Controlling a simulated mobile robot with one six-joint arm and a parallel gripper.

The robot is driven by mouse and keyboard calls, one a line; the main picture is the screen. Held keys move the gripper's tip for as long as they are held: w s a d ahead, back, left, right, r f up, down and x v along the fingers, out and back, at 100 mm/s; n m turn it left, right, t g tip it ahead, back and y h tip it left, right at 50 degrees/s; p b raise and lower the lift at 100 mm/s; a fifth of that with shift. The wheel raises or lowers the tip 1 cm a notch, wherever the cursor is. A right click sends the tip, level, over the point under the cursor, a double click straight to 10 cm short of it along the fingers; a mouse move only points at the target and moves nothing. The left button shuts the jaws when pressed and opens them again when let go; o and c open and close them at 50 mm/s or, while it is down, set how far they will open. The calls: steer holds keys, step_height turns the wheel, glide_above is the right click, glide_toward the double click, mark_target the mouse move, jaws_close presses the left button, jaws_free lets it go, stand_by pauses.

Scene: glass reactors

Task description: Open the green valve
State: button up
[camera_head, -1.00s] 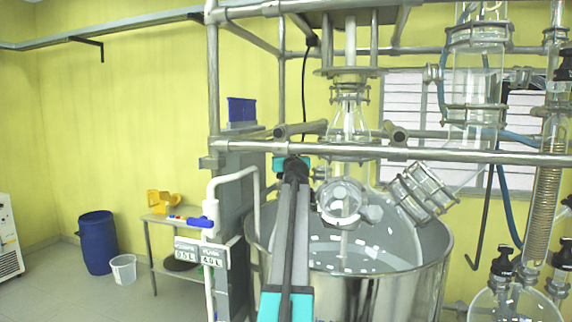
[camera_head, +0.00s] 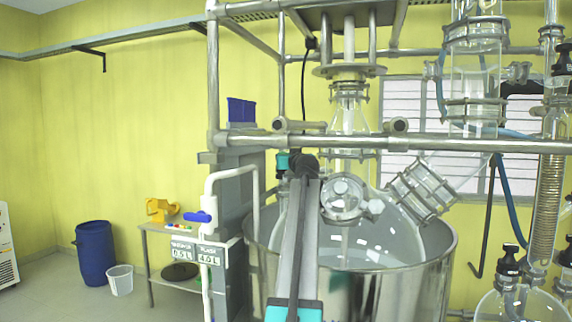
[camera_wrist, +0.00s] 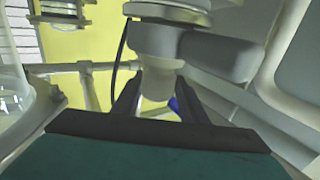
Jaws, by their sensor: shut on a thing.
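No green valve can be made out in either view. In the wrist view the two dark fingers of my gripper (camera_wrist: 158,98) are on either side of a pale, short cylindrical part (camera_wrist: 158,82). It sits under a larger grey fitting (camera_wrist: 205,52), and the gripper is shut on it. The fingertips are partly hidden against the fitting. A small blue piece (camera_wrist: 174,104) shows beside the right finger. In the head view my arm reaches away toward the reactor, and my gripper is hidden behind it.
A steel vessel (camera_head: 385,295) with glassware above stands right of my arm. A horizontal steel rail (camera_head: 460,146) crosses over it. A blue drum (camera_head: 95,255) and white bucket (camera_head: 119,280) are on the floor.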

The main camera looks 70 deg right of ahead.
steer(key=shift+t+b, duration=0.3)
steer(key=shift+b, duration=0.4)
steer(key=o, duration=0.9)
steer(key=shift+c, duration=0.2)
steer(key=shift+a, duration=0.1)
